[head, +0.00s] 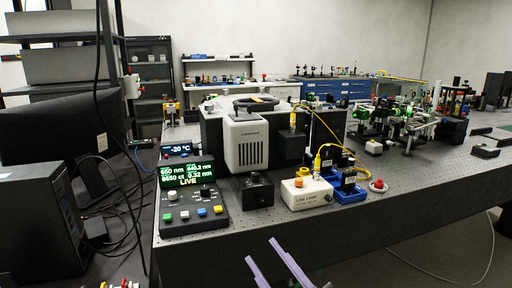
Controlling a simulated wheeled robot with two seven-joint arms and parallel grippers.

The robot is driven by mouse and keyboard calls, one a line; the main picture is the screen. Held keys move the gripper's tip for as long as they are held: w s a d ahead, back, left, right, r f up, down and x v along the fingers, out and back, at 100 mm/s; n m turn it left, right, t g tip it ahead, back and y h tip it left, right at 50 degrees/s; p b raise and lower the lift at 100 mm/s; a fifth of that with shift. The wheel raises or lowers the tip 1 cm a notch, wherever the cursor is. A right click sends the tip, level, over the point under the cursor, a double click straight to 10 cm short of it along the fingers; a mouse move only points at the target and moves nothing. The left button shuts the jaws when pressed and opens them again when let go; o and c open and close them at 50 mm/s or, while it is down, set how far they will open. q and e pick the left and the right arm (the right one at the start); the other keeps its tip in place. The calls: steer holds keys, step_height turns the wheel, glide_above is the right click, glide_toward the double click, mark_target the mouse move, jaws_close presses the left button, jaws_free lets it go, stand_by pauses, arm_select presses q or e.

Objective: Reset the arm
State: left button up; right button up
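My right gripper (260,250) shows at the bottom edge, right of centre. Its two pale purple fingers stand apart with nothing between them, in front of the bench's front side. Most of my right arm is out of the picture. My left gripper is not in view. The optical bench (345,218) carries a control box (193,217) with a lit green display reading LIVE and several coloured buttons. A white and black spectrometer unit (246,143) stands behind it.
A white lamp box (306,194) and a small black box (257,190) stand near the bench's front edge. A red button (378,185) sits right of them. A monitor (65,130) and cables crowd the left. Bench top at right front is clear.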

steer(key=s+d+f+m+g+h, duration=0.25)
steer(key=d+f+m+h, duration=0.25)
steer(key=f, duration=0.8)
steer(key=s+d+f+m+g+h, duration=0.2)
steer(key=s+d+f+g, duration=0.1)
steer(key=s+f, duration=0.6)
steer(key=s+d+f+m+g+h+p, duration=0.1)
steer(key=s+d+f+m+g+h, duration=0.1)
steer(key=s+f, duration=0.8)
steer(key=d+m+g, duration=0.1)
steer(key=d+g, duration=0.1)
steer(key=d, duration=0.1)
steer(key=shift+s, duration=0.35)
steer(key=shift+d+f, duration=0.1)
steer(key=shift+c, duration=0.5)
